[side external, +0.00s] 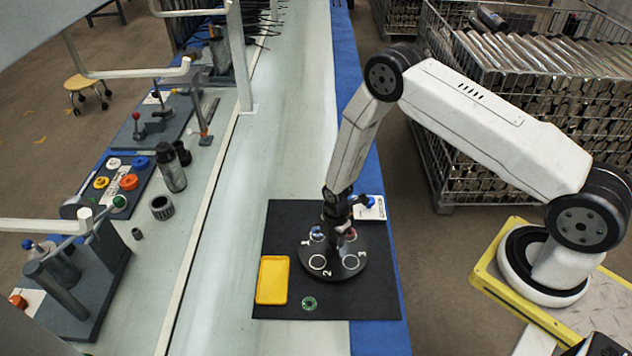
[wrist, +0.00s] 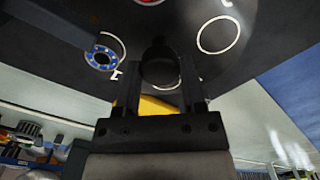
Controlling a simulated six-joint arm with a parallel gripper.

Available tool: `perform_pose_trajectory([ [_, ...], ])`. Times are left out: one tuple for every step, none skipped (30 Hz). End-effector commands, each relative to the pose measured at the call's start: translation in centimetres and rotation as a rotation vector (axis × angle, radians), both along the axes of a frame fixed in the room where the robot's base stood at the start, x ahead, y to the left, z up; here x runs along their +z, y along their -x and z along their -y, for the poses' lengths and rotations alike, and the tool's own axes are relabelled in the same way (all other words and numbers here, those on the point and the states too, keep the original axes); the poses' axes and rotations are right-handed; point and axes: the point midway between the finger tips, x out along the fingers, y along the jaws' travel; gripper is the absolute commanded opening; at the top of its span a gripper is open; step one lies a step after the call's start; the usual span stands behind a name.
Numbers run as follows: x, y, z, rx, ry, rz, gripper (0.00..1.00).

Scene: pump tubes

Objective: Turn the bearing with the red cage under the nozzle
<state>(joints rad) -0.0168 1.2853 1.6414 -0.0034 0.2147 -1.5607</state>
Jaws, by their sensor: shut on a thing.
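A dark round turntable (side external: 333,270) with white numbered rings lies on a black mat. My gripper (side external: 338,212) points down at its middle. In the wrist view my gripper (wrist: 161,85) is shut on the black knob (wrist: 160,60), with a finger on each side. A bearing with a red cage (side external: 350,234) sits on the turntable's far right side, partly hidden by my gripper; only its edge shows at the top of the wrist view (wrist: 149,2). A bearing with a blue cage (wrist: 102,57) lies partly off its ring. I cannot clearly make out the nozzle.
A yellow tray (side external: 272,280) and a green-caged bearing (side external: 309,303) are on the mat, left of and in front of the turntable. A small white item with a blue part (side external: 370,207) stands behind right. Two front rings look empty. A dark bar (wrist: 45,25) crosses the wrist view's upper left.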

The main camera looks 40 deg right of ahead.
Motion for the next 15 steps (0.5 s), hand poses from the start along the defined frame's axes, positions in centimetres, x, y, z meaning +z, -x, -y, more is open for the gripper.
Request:
perform_pose_trajectory([
  [0.04, -0.02, 0.0, 0.006, 0.0, 0.0, 0.0],
  [0.04, -0.02, -0.01, 0.01, 0.0, 0.0, 0.0],
  [0.04, -0.02, -0.01, 0.018, 0.0, 0.0, 0.0],
  [0.04, -0.02, -0.01, 0.024, 0.0, 0.0, 0.0],
  [0.04, -0.03, -0.01, 0.031, 0.0, 0.0, 0.0],
  [0.04, -0.03, -0.01, 0.04, 0.0, 0.0, 0.0],
  [0.04, -0.02, -0.01, 0.049, 0.0, 0.0, 0.0],
  [0.04, -0.03, -0.02, 0.059, 0.0, 0.0, 0.0],
  [0.04, -0.03, -0.02, 0.071, 0.0, 0.0, 0.0],
  [0.04, -0.03, -0.02, 0.083, 0.0, 0.0, 0.0],
  [0.05, -0.03, -0.02, 0.094, -0.001, 0.0, 0.0],
  [0.05, -0.03, -0.03, 0.11, -0.001, 0.0, 0.0],
  [0.05, -0.03, -0.03, 0.123, -0.001, 0.0, 0.0],
  [0.05, -0.03, -0.03, 0.135, -0.001, 0.0, 0.0],
  [0.05, -0.03, -0.04, 0.155, -0.001, 0.0, 0.0],
])
